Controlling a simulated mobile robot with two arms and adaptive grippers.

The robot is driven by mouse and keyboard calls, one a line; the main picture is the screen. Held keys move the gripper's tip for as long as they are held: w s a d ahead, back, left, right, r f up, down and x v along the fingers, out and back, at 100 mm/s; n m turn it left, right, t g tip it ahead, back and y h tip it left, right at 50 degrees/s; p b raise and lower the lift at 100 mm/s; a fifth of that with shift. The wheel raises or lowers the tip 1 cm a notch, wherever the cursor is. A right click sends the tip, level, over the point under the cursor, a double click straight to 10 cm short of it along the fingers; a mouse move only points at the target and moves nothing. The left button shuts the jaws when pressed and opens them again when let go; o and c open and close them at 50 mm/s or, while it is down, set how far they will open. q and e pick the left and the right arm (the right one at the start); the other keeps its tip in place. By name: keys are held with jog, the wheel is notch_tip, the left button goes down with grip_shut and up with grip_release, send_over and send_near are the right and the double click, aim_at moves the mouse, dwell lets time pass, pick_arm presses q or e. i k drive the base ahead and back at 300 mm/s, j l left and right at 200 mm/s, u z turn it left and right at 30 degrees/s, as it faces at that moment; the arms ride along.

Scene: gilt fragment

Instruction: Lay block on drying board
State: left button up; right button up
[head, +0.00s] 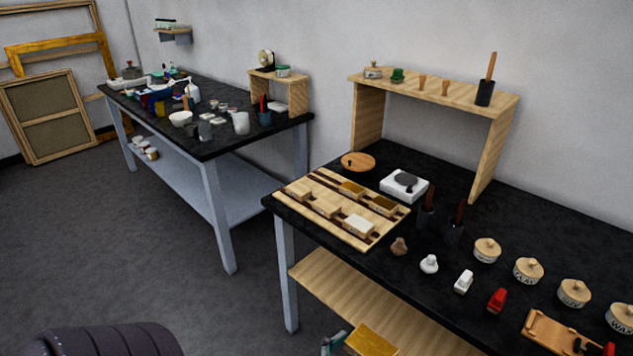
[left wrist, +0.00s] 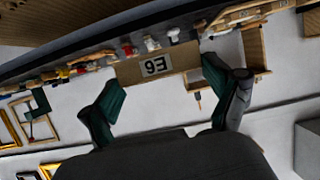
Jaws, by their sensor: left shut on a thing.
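My left gripper (left wrist: 162,74) is shut on a block (left wrist: 157,66), a wooden piece with E6 on the side seen in the left wrist view. In the head view the block's gilt top (head: 372,341) shows at the bottom edge, with a green finger of the left gripper (head: 334,344) beside it. They appear low in front of the near table, apart from the drying board. The pale drying board (head: 362,242) with dark strips lies at the table's left end and bears several blocks, some pale, some golden-brown. My right gripper is out of view.
A round wooden disc (head: 358,161) and a white scale-like device (head: 404,185) stand behind the board. Dark upright holders (head: 427,215), small stones and lidded pots (head: 487,250) stand to its right. A wooden lower shelf (head: 350,306) lies under the black tabletop (head: 385,275).

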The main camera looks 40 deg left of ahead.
aim_at(315, 182)
jog(key=i+j, duration=0.1)
jog(key=j, duration=0.6)
jog(key=i+j, duration=0.1)
jog(key=j, duration=0.55)
jog(key=i+j, duration=0.1)
jog(key=j, duration=0.6)
jog(key=i+j, duration=0.1)
jog(key=j, duration=0.55)
jog(key=i+j+z, duration=0.1)
jog(key=j, duration=0.6)
jog(key=j+u, duration=0.1)
jog(key=j, duration=0.35)
